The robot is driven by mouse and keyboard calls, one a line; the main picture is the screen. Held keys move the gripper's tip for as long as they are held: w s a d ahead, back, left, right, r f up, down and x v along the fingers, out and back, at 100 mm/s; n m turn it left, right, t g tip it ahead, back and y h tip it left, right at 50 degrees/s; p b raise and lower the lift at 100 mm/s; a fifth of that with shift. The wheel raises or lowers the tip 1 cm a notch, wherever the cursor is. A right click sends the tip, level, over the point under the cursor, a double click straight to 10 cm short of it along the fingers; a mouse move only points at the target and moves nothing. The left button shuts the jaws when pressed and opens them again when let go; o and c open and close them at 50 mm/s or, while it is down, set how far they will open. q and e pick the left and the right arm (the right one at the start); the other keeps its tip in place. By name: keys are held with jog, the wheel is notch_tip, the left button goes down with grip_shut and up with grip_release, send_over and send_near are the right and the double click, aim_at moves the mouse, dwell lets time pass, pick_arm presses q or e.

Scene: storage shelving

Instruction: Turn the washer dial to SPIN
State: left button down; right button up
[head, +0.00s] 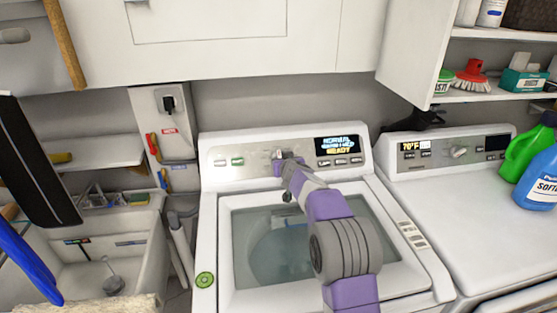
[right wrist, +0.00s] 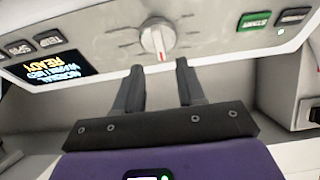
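The washer (head: 212,190) stands in the middle of the head view, its control panel (head: 260,155) along the back. The dial (right wrist: 157,40) is a round silver knob with a red mark, seen upside down in the right wrist view. My right gripper (right wrist: 158,68) is open, its two fingertips spread just short of the dial and apparently not touching it. In the head view my right gripper (head: 285,160) covers most of the dial. The display (head: 338,145) reads NORMAL and READY, with a middle line too small to read surely. My left gripper is not in view.
A dryer (head: 480,205) stands to the right, with green (head: 525,150) and blue (head: 540,180) bottles on top. A sink (head: 130,265) is at the left. Cabinets (head: 210,25) hang above the washer. Buttons (right wrist: 255,20) flank the dial.

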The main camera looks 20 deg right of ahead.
aim_at(279, 157)
jog(key=p+x, duration=0.4)
jog(key=x, duration=0.1)
jog(key=shift+w+d+p, duration=0.15)
jog(key=shift+w+p, duration=0.2)
jog(key=shift+w+f+p, duration=0.3)
jog(key=shift+w, duration=0.1)
grip_shut()
